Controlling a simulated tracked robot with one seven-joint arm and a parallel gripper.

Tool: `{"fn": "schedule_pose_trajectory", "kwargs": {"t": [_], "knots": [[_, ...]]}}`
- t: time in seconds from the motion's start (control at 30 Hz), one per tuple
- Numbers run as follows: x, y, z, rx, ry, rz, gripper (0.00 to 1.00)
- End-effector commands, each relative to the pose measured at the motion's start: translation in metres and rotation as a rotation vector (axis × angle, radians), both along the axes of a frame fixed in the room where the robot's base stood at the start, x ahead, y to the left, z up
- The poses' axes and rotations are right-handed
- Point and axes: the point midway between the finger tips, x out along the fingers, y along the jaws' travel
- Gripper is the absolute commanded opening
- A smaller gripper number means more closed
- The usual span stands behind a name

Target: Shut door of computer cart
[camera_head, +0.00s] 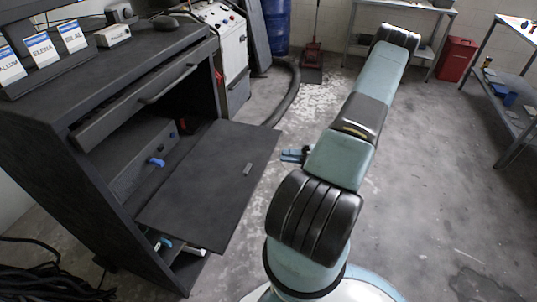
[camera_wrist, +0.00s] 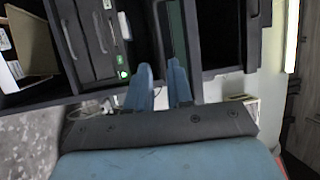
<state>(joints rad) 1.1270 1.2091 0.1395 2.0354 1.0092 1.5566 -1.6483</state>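The black computer cart (camera_head: 150,75) stands at the left in the head view. Its door (camera_head: 205,190) is open, a flat dark panel standing out from the cart's front, with a small grey handle (camera_head: 247,169) near its outer right edge. The shelves behind the door are exposed. My gripper (camera_head: 293,155) shows as small blue fingers to the right of the door, apart from it, partly hidden by my arm. In the wrist view, my gripper's two blue fingers (camera_wrist: 159,85) are spread with nothing held between them. Dark furniture lies beyond them; I cannot tell which part is the door.
A drawer handle (camera_head: 163,82) crosses the cart above the opening. A blue-handled tool (camera_head: 156,162) lies inside. A white machine (camera_head: 226,55), blue barrel (camera_head: 276,25), red bin (camera_head: 456,58) and workbench (camera_head: 512,95) stand around. The floor right of my arm is clear.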

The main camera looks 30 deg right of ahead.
Motion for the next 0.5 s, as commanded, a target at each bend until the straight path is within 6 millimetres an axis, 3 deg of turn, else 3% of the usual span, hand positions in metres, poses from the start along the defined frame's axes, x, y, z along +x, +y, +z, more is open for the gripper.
{"fn": "schedule_pose_trajectory", "kwargs": {"t": [0.3,0.5], "knots": [[0.026,0.047,0.008,0.002,0.002,0.002,0.21],[0.036,0.065,0.011,0.0,0.0,0.002,0.21]]}}
